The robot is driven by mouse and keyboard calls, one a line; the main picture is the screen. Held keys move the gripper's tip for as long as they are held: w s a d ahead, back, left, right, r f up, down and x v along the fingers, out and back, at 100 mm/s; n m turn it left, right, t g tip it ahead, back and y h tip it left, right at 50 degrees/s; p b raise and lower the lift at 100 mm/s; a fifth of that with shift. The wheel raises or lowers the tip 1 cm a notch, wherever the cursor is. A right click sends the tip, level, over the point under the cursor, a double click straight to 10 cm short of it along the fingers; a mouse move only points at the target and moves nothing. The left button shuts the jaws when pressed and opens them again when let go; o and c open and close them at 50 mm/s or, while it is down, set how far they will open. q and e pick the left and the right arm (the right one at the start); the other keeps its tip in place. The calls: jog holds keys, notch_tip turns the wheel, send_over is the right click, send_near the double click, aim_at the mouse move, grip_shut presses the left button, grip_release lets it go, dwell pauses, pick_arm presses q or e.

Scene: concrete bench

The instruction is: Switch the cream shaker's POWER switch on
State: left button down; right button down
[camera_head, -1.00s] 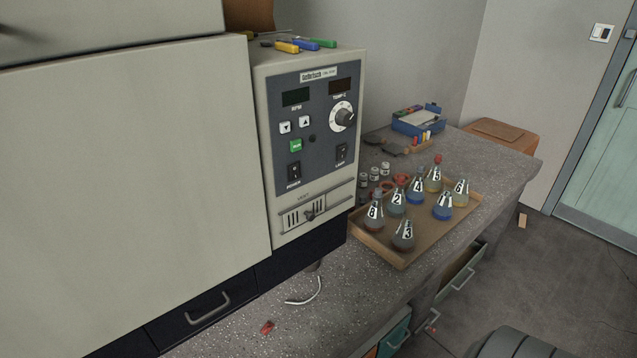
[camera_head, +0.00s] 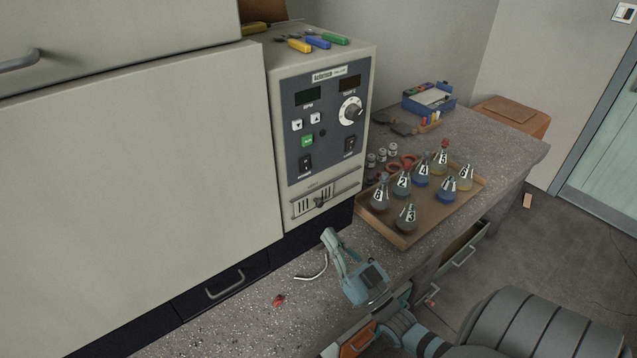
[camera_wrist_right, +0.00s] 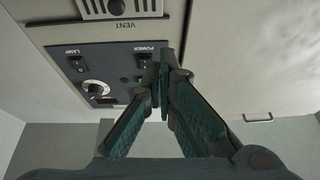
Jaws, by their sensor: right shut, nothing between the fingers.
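The cream shaker (camera_head: 362,184) stands at the end of the cream cabinets, with a dark control panel on its front. Its black POWER switch (camera_head: 305,162) is at the panel's lower left, below the green button (camera_head: 307,140). My right gripper (camera_head: 328,237) is shut and empty, below and in front of the shaker, apart from the panel. In the right wrist view the panel is upside down. There the POWER switch (camera_wrist_right: 145,58) is just left of the shut fingertips (camera_wrist_right: 164,62), partly covered by them. My left gripper is out of view.
The LAMP switch (camera_head: 349,144) and a round dial (camera_head: 350,111) are on the panel's right side. A vent slider (camera_head: 319,202) sits below. A tray (camera_head: 402,242) of numbered flasks stands right of the shaker.

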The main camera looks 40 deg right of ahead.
jog(key=s+d+r+t, duration=0.2)
jog(key=r, duration=0.1)
jog(key=s+d+r+t, duration=0.1)
jog(key=shift+r, duration=0.15)
jog(key=shift+a, duration=0.1)
jog(key=p, duration=0.3)
send_near(307, 158)
notch_tip(307, 158, up, 4)
jog(key=w, duration=0.2)
jog(key=w+f+b, duration=0.1)
jog(key=w, duration=0.1)
jog(key=shift+f, duration=0.1)
jog(key=shift+s+a, duration=0.1)
